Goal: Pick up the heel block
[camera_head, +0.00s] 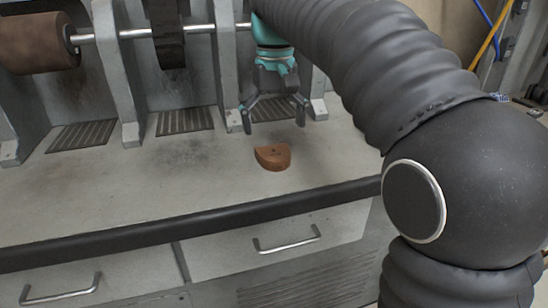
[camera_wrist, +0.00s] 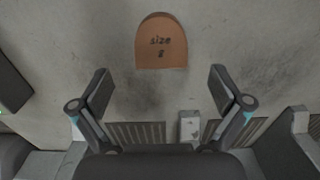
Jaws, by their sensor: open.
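The heel block (camera_head: 272,157) is a brown, D-shaped piece lying flat on the grey bench top near its front edge. My gripper (camera_head: 274,119) is open and empty, above and behind the block in the head view. In the wrist view my gripper (camera_wrist: 160,92) has its fingers spread wide, with the block beyond the fingertips and roughly centred between them. Nothing touches the block.
Grey upright supports (camera_head: 115,75) and a metal shaft (camera_head: 120,34) with a brown roller (camera_head: 35,42) stand behind. Slotted vents (camera_head: 185,121) are set in the bench top (camera_head: 130,185). A dark front edge (camera_head: 180,222) runs above drawers. The bench around the block is clear.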

